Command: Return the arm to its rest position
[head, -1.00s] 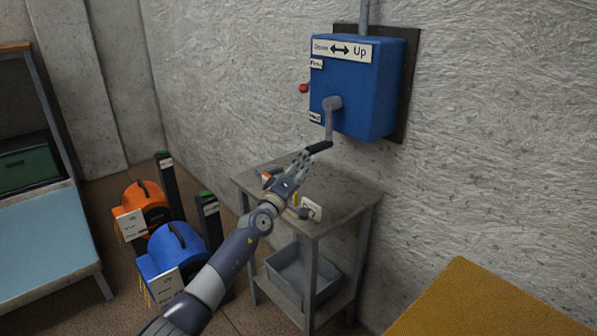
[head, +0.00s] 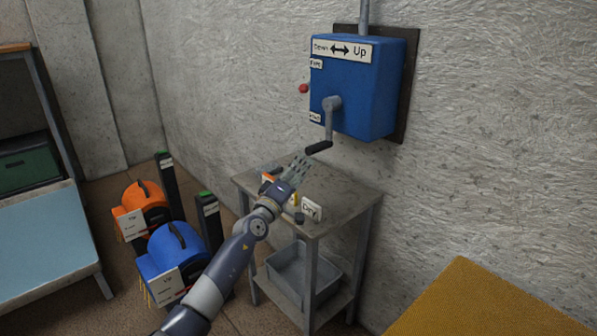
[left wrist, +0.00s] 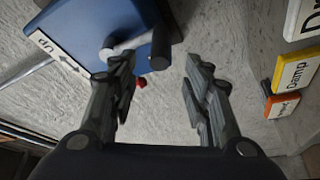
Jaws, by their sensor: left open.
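My left arm (head: 232,250) reaches in from the bottom of the head view. Its gripper (head: 299,163) is open and empty, above the small grey table and just below and left of the crank handle (head: 319,147). The crank hangs from a blue wall box (head: 352,85) labelled Down and Up. In the left wrist view the open fingers (left wrist: 160,88) are wide apart with nothing between them. The crank's dark grip (left wrist: 160,50) lies beyond them, apart from the fingers. My right gripper is not in view.
The grey table (head: 345,190) holds a Dry sign (head: 311,209) and other small items, partly hidden by my arm. A grey bin (head: 290,275) is on its lower shelf. Orange (head: 146,208) and blue (head: 176,252) machines stand on the floor at left. A mustard-coloured surface (head: 480,300) is at lower right.

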